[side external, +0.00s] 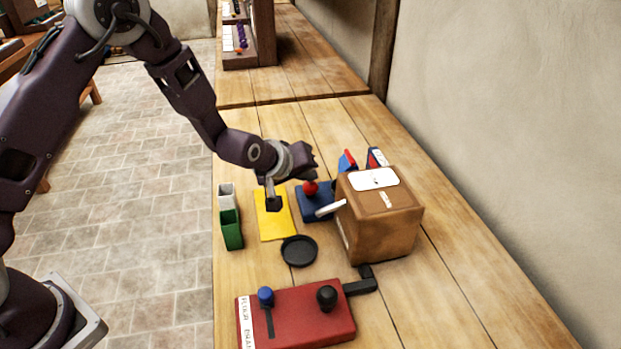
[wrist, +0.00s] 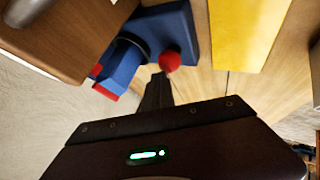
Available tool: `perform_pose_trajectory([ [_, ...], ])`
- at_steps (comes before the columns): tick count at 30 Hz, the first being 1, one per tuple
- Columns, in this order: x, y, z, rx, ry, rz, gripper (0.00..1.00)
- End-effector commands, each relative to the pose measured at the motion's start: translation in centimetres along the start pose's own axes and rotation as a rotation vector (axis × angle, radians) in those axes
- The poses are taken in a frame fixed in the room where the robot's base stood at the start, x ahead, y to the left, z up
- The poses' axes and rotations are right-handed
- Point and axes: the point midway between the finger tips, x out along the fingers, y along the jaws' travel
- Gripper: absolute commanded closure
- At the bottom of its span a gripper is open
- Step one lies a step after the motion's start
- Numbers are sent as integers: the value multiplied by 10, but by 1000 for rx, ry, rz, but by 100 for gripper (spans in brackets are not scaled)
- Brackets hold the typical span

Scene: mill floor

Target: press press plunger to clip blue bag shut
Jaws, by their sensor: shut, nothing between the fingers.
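A dark blue press (side external: 313,204) with a red ball-topped plunger (side external: 310,187) stands left of the brown box. In the wrist view the red ball (wrist: 169,61) lies just beyond my fingertips, beside the blue base (wrist: 172,22). My gripper (side external: 313,174) is shut and empty, close above the red ball; its narrow fingers also show in the wrist view (wrist: 158,84). I cannot tell whether they touch the ball. A blue-and-red piece (side external: 347,161) shows behind the press, partly hidden by the box. I cannot make out for certain which thing is the blue bag.
The brown box (side external: 385,222) stands close on the right, a pale rod at its side. A yellow sheet (side external: 275,224), green bin (side external: 231,230) and white bin (side external: 227,196) are left. A black dish (side external: 299,251) and red lever panel (side external: 298,320) are in front.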

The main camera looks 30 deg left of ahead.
Motion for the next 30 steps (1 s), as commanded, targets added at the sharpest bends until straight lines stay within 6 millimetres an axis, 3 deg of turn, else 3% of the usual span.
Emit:
perform_pose_trajectory([
  [17, 2, -3, 3, 1, -4, -2, 100],
  [30, -14, 9, -9, 1, -2, -1, 100],
])
